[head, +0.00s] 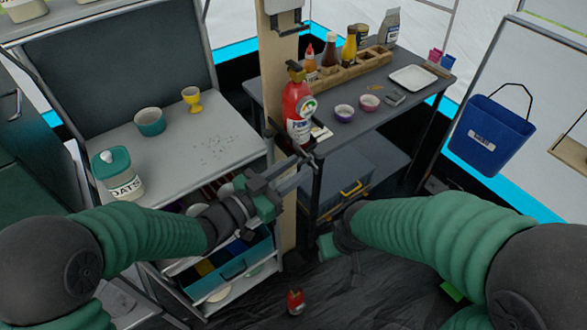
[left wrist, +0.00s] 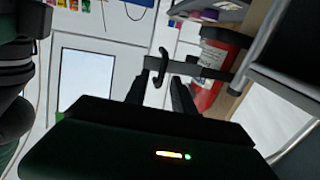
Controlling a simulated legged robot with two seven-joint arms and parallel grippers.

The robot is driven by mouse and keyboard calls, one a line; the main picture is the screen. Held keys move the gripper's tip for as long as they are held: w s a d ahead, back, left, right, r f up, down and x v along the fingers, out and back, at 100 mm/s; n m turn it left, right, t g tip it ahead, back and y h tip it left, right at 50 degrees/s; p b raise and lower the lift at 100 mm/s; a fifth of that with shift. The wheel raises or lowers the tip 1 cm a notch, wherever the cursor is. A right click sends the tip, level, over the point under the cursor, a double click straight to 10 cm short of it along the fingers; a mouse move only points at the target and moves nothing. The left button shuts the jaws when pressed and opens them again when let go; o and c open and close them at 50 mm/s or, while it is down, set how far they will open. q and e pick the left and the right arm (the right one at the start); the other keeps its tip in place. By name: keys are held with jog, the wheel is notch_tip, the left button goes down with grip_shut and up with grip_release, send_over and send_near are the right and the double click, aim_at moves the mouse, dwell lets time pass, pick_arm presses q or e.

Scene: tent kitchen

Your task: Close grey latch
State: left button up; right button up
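A red fire extinguisher (head: 298,108) hangs on the wooden post. Its red body also shows in the left wrist view (left wrist: 210,85). In that view a dark grey latch (left wrist: 160,66) sticks out at the end of a strap that runs across the extinguisher. The latch appears swung out to the side, away from the body. My left gripper (head: 306,163) is open just below the extinguisher, and the latch shows between or just beyond its fingertips. Contact cannot be told. My right gripper (head: 350,262) hangs low over the floor, and its fingers are unclear.
A dark table (head: 370,122) with bottles, bowls and a white tray stands behind the post. A grey shelf unit (head: 195,140) with cups and an oats jar is at left. A blue bucket (head: 490,135) hangs at right. A red can (head: 295,300) stands on the floor.

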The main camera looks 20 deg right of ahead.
pick_arm(q)
jog(key=shift+d, duration=0.1)
jog(key=c, duration=0.6)
grip_shut()
dwell(0.6)
